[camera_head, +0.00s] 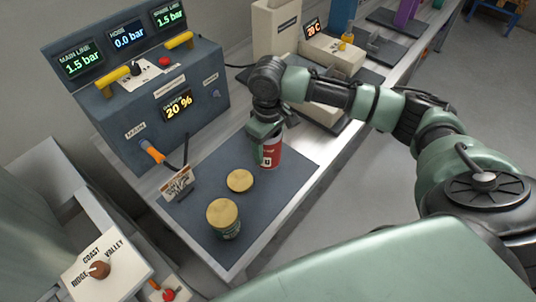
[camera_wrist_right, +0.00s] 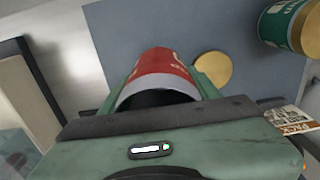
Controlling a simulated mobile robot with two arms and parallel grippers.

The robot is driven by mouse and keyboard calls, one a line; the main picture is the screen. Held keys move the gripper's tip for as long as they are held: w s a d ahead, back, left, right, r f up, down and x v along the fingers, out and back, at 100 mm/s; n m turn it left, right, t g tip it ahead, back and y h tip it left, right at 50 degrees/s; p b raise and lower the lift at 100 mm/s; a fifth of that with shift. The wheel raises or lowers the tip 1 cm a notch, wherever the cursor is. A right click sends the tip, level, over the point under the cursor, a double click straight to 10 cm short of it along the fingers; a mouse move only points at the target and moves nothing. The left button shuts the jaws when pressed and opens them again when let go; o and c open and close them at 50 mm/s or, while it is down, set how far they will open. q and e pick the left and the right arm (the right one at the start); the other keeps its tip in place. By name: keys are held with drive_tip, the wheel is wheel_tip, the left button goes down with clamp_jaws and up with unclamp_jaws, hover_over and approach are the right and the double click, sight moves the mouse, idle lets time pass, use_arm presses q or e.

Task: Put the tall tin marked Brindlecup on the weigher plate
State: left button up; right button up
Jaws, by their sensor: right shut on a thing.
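My right gripper (camera_head: 263,145) is shut on a red tin (camera_head: 272,153) with a white band at the far part of the dark mat. In the right wrist view the red tin (camera_wrist_right: 163,66) lies between the two green fingers. Only part of its lettering shows, and I cannot read a name on it. Whether its base touches the mat is unclear. A green tin with a gold lid (camera_head: 224,217) stands nearer on the mat; its marking is too small to read. I cannot identify the weigher plate with certainty. My left gripper is not in view.
A flat gold disc (camera_head: 239,181) lies on the dark mat (camera_head: 200,215) between the tins. A small printed card (camera_head: 177,183) stands at the mat's left edge. A blue-grey control panel (camera_head: 150,100) is behind. Beige equipment (camera_head: 330,53) stands farther along the bench.

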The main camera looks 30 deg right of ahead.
sight(268, 156)
drive_tip(key=shift+f, duration=2.05)
drive_tip(key=shift+f, duration=0.1)
drive_tip(key=o, duration=1.2)
